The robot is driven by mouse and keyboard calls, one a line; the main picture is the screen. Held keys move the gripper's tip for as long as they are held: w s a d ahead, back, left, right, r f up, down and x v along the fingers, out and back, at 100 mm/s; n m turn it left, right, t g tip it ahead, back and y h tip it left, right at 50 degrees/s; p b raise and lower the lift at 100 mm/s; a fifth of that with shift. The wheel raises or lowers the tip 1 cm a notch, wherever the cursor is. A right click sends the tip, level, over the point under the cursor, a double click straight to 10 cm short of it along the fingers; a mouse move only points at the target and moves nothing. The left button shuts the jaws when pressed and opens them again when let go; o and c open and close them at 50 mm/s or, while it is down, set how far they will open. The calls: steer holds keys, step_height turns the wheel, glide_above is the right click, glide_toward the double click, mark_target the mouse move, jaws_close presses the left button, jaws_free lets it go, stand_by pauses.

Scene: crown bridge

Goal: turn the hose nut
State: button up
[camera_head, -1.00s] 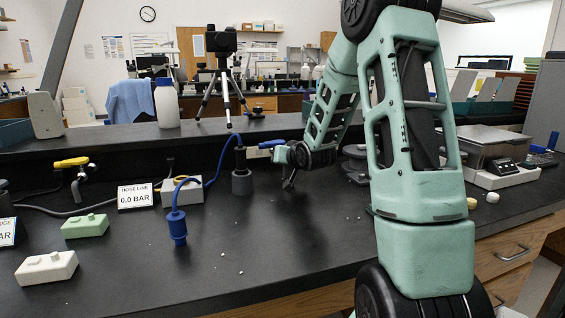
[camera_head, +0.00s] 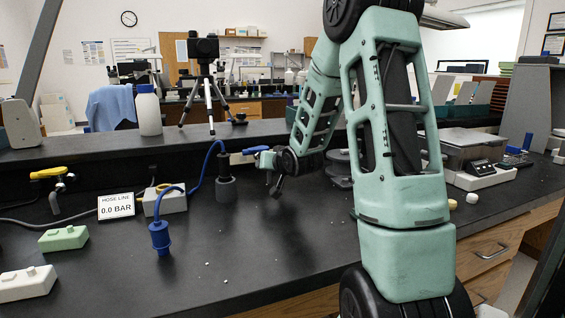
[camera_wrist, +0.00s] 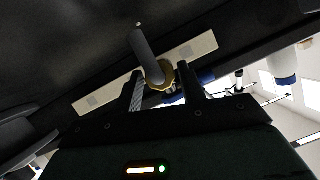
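In the wrist view a brass ring-like nut (camera_wrist: 160,75) sits at the end of a grey bent pipe (camera_wrist: 143,45). My gripper (camera_wrist: 161,82) is open, with one finger to each side of the nut and narrow gaps apparent. Whether the nut is between the fingertips or just beyond them I cannot tell. In the head view my gripper (camera_head: 277,186) is at the back of the bench, near a blue lever handle (camera_head: 256,150); the nut is hidden there. A blue hose (camera_head: 204,168) runs from a blue fitting (camera_head: 160,238) to a dark grey cylinder (camera_head: 225,188).
The hose line display (camera_head: 116,206) reads 0.0 BAR. A yellow-handled tap (camera_head: 50,173), a green block (camera_head: 63,238) and a white block (camera_head: 27,283) are at the left. A scale (camera_head: 490,172) stands at the right. The front middle of the bench is mostly clear.

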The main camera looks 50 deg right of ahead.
steer(key=v, duration=1)
steer(key=shift+s+a, duration=0.2)
steer(key=shift+s, duration=0.05)
steer(key=shift+b+v, duration=2.45)
steer(key=shift+v, duration=0.05)
steer(key=shift+r, duration=0.15)
